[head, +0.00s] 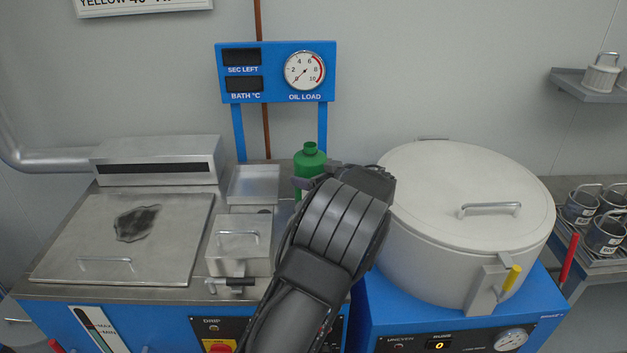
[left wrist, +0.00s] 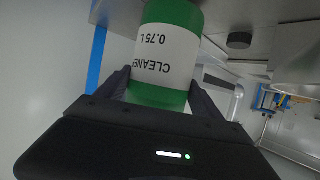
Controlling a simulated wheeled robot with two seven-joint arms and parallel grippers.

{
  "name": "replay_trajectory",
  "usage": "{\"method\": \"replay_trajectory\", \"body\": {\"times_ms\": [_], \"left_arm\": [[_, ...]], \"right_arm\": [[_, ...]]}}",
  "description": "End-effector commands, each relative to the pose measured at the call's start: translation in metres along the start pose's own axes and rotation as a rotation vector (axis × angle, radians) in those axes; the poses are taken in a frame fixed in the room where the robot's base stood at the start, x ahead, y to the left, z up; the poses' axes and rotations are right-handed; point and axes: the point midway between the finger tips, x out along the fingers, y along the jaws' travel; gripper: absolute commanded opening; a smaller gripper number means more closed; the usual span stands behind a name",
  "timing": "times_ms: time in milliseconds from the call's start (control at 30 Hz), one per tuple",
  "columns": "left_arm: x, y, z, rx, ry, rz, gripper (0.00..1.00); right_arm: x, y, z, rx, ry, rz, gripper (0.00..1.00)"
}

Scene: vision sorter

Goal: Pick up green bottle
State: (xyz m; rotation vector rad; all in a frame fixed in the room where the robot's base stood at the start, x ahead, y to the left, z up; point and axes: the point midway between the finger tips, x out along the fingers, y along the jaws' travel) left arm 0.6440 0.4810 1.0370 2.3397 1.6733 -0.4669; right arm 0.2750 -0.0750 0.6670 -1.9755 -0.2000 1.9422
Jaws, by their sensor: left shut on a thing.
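The green bottle (head: 309,160) stands upright behind my left gripper in the head view, at the back of the bench below the blue gauge panel. Its lower part is hidden by my arm. In the left wrist view the bottle (left wrist: 168,50) fills the top middle, with a white label reading CLEANER 0.75 L. My left gripper (head: 318,184) is shut on the bottle, one finger on each side of it; the fingers also show in the left wrist view (left wrist: 160,88). I cannot tell whether the bottle touches the bench. My right gripper is in neither view.
A lidded steel bath (head: 125,240) is on the left, with a small lidded steel box (head: 240,245) beside it. A large round pot (head: 465,200) with a lid stands close on the right. The blue gauge panel (head: 278,95) rises behind the bottle. Dark cups (head: 604,233) sit far right.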

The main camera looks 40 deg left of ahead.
Motion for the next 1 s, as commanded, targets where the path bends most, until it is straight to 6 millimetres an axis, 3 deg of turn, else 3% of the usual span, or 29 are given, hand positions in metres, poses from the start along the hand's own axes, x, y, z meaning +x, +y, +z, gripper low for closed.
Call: {"method": "replay_trajectory", "body": {"times_ms": [1000], "left_arm": [[-0.030,0.001,-0.072,-0.003,0.004,0.002,0.04]], "right_arm": [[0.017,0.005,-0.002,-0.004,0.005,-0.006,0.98]]}}
